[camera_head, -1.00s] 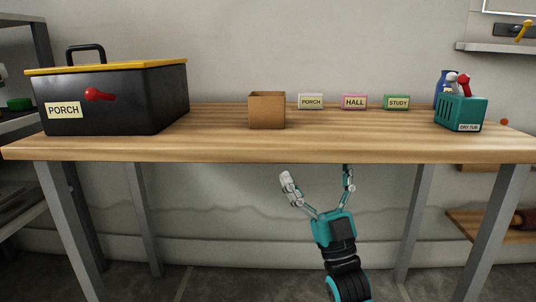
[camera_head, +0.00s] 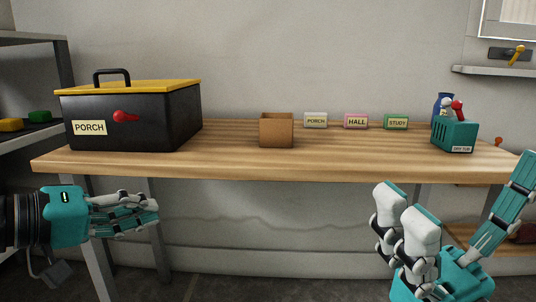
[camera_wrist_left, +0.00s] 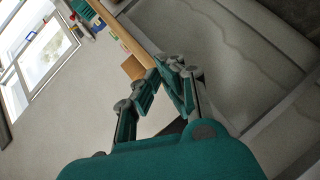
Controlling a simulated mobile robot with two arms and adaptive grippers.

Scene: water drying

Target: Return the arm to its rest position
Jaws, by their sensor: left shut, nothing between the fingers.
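My left gripper (camera_head: 150,214) comes in from the left in the head view, below the front edge of the table (camera_head: 220,168). Its fingers are closed together with nothing in them. In the left wrist view its fingers (camera_wrist_left: 172,68) meet near the picture's middle, with the table edge beyond. My right gripper (camera_head: 462,205) is at the lower right of the head view, large and near the camera. Its fingers are spread wide and nothing is between them.
On the table stand a black toolbox (camera_head: 150,125) labelled PORCH with a yellow lid, an open brown box (camera_head: 276,130), PORCH (camera_head: 316,121), HALL (camera_head: 356,121) and STUDY (camera_head: 396,122) blocks, and a teal tub (camera_head: 454,136). Shelves flank the table. Both grippers are clear of the tabletop.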

